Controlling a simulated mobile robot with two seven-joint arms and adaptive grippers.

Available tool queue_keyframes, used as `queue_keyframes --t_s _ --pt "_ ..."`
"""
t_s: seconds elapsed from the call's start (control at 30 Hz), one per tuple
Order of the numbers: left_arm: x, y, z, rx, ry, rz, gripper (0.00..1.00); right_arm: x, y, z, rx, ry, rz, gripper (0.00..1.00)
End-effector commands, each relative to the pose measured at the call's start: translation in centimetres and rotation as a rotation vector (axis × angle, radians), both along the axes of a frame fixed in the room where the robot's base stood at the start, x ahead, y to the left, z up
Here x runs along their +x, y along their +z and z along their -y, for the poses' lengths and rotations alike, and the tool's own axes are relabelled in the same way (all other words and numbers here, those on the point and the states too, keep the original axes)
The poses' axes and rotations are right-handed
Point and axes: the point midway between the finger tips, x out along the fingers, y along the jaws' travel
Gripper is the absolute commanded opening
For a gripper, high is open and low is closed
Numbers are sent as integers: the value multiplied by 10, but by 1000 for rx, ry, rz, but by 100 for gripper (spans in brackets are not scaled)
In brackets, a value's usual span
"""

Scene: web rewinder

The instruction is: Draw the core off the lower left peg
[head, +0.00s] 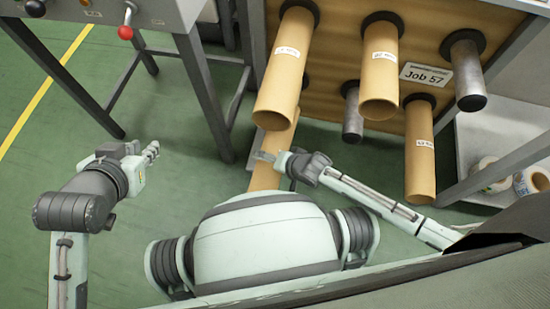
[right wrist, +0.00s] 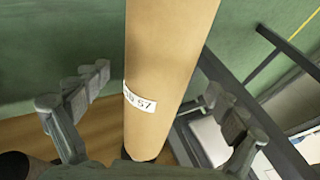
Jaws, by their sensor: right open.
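The lower left core (head: 262,180) is a tan tube low on the peg board. In the right wrist view, the core (right wrist: 170,60) with a white label runs between the two spread fingers of the right gripper (right wrist: 158,85). I see gaps on both sides. My left gripper (head: 150,151) is at the left over the floor, away from the cores; its finger opening is unclear.
The upper left core (head: 282,75) juts out just above my right gripper. Other cores hang at upper middle (head: 381,75) and lower right (head: 419,155). Bare pegs are at upper right (head: 466,75) and lower middle (head: 352,115). A control box (head: 150,15) stands upper left.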

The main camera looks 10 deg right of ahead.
Motion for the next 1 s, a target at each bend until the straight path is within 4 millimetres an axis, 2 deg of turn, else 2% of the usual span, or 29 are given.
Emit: queue_keyframes --t_s 0.17,0.33,0.67,1.0 --pt "0 0 0 0 0 1 23 2 0 1 -1 -1 2 96" --pt "0 -10 0 0 0 1 23 16 -1 7 -2 -1 7 96" --pt "0 -52 0 0 0 1 23 74 -4 31 -2 -2 12 96" --pt "0 -106 0 0 0 1 23 137 -5 57 -3 -1 13 96"
